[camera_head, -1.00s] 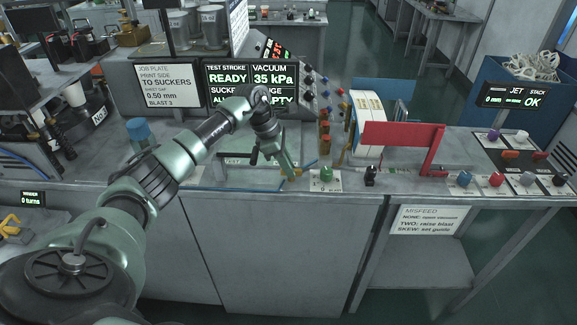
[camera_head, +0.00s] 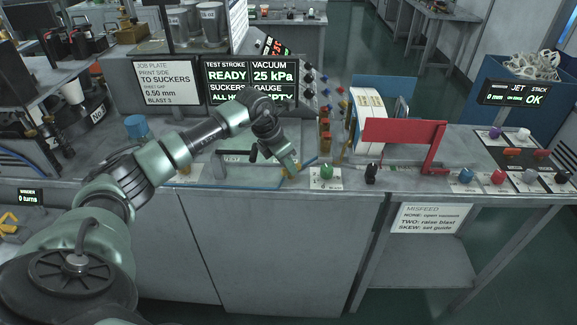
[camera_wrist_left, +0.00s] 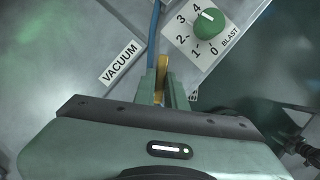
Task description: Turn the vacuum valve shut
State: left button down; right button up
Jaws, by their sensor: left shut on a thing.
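The vacuum valve's yellow handle (camera_wrist_left: 160,82) shows in the left wrist view between the fingers, next to the VACUUM label (camera_wrist_left: 121,63). My left gripper (camera_wrist_left: 163,90) is shut on this handle. In the head view my left gripper (camera_head: 291,170) points down at the bench's front part, left of the green blast knob (camera_head: 326,172). The fingers hide most of the handle there. The vacuum display (camera_head: 273,75) reads 25 kPa. My right gripper is in neither view.
The green blast knob also shows in the left wrist view (camera_wrist_left: 209,23), close to the fingers. A black knob (camera_head: 371,171) and a red guard (camera_head: 405,134) stand to the right. A blue tube (camera_wrist_left: 153,35) runs up from the valve.

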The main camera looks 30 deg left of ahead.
pick_arm(q)
jog(key=n+y+b, duration=0.1)
jog(key=n, duration=0.1)
jog(key=shift+d+n+t, duration=0.15)
jog(key=shift+n+t, duration=0.15)
jog(key=shift+n, duration=0.1)
jog(key=n+b, duration=0.1)
jog(key=n+y+b, duration=0.1)
jog(key=n, duration=0.1)
jog(key=shift+w+d+n, duration=0.1)
jog(key=shift+d+n, duration=0.05)
jog(key=shift+n, duration=0.15)
jog(key=n+y+b, duration=0.1)
jog(key=n, duration=0.2)
jog(key=shift+n+y+b, duration=0.3)
jog(key=shift+y+b, duration=0.1)
jog(key=shift+r+n, duration=0.1)
jog(key=shift+n, duration=0.5)
jog(key=c, duration=1.5)
grip_release()
jog(key=shift+d, duration=0.1)
jog(key=shift+o, duration=0.2)
jog(key=shift+b, duration=0.3)
jog(key=b+v, duration=0.1)
jog(key=v, duration=0.6)
jog(key=shift+d+r+b, duration=0.2)
jog(key=shift+r+b, duration=0.15)
jog(key=shift+r, duration=0.1)
